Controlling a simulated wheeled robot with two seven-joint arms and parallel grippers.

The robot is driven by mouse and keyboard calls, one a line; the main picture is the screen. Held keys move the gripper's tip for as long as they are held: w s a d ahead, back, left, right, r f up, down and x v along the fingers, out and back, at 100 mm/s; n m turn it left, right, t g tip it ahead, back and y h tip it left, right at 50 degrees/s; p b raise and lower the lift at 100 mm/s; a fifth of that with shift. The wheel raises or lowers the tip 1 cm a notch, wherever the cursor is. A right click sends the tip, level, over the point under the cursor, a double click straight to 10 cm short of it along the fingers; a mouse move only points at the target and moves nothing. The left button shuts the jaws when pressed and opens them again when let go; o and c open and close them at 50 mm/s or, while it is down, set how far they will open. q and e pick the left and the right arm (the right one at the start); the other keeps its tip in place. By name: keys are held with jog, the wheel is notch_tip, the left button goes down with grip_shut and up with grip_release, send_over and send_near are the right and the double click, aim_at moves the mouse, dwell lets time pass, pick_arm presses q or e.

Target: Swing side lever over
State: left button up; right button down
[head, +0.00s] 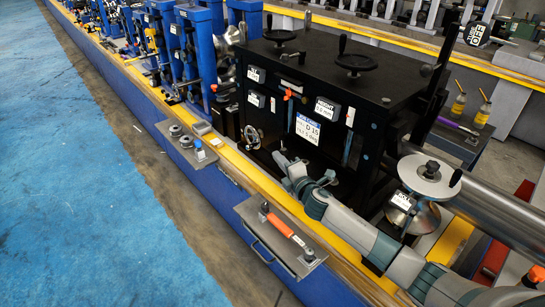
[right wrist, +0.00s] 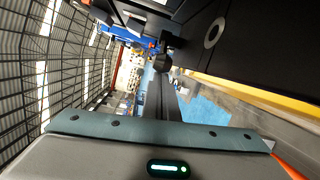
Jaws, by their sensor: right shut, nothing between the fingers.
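A black lever (head: 441,75) stands tilted at the right side of the black machine housing (head: 345,65), its upper end above the top plate. My right gripper (head: 280,157) is low in front of the housing's front face, well to the left of that lever. Its fingers are shut and empty. In the right wrist view the closed dark fingers (right wrist: 165,105) point away from the camera, and a black knob (right wrist: 162,63) shows close to their tips. I cannot tell whether they touch it. My left gripper is out of view.
Black handwheels (head: 358,62) sit on the housing top. A chrome handwheel (head: 252,137) is on its front, near my right gripper. A shelf with an orange-handled tool (head: 285,226) hangs below the yellow rail. A large steel tube (head: 500,205) runs off right. The blue floor is clear.

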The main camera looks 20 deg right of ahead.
jog(key=shift+s+d, duration=0.25)
jog(key=shift+d, duration=0.5)
jog(key=shift+s+d, duration=0.2)
jog(key=shift+d, duration=0.55)
jog(key=shift+s, duration=0.15)
jog(key=s+d+r+b, duration=0.1)
jog(key=s+b, duration=0.3)
jog(key=s, duration=1.3)
jog(key=shift+d, duration=0.3)
